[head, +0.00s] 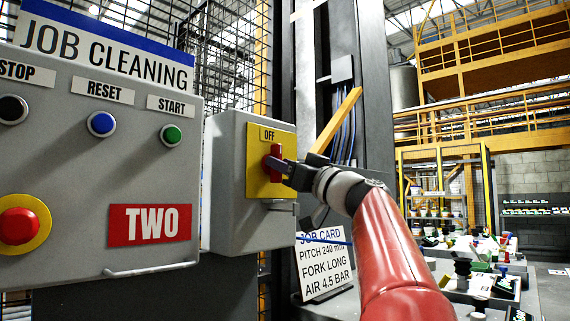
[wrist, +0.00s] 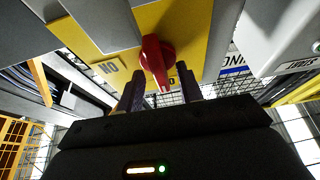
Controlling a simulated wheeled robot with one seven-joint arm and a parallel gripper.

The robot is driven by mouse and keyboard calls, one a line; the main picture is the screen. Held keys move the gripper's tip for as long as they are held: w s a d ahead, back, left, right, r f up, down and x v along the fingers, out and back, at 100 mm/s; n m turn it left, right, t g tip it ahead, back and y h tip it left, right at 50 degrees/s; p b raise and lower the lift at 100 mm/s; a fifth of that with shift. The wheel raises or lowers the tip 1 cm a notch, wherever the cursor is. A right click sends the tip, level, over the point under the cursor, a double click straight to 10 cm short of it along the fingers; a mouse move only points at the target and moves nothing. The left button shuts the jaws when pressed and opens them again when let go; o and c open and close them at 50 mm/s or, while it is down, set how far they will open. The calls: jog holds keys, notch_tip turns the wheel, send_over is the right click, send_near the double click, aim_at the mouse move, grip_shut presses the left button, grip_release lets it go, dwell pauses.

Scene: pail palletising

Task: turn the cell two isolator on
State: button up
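The cell two isolator is a grey box (head: 226,180) with a yellow plate (head: 258,185) beside the panel marked TWO. Its red handle (head: 276,160) stands about upright, pointing towards the OFF label (head: 269,135). In the wrist view the red handle (wrist: 156,58) shows between my finger tips, with the ON label (wrist: 108,68) to its left. My gripper (head: 288,170) is at the handle from the right. In the wrist view my gripper (wrist: 160,92) is open, one finger on each side of the handle, with gaps showing. Contact cannot be told.
The grey panel (head: 85,185) left of the isolator carries an emergency stop (head: 19,226) and STOP, RESET and START buttons. A dark column (head: 312,80) and a job card (head: 325,265) stand behind my arm. A bench with trays (head: 485,285) is at right.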

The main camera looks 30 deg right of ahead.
grip_shut()
jog(key=shift+m, duration=0.3)
jog(key=shift+a+r+m+g+h+p, duration=0.1)
jog(key=shift+m+g+h+p, duration=0.3)
jog(key=shift+m+h, duration=2.15)
jog(key=shift+a+r+m+g+h+p, duration=0.1)
jog(key=shift+m+g+h+p, duration=0.35)
jog(key=shift+m, duration=4.25)
jog(key=shift+r+m+g+h+p, duration=0.1)
jog(key=shift+m+g+h, duration=0.9)
jog(key=shift+m, duration=2.65)
jog(key=shift+f+t+h, duration=0.1)
jog(key=shift+t+h, duration=0.2)
jog(key=shift+t, duration=0.05)
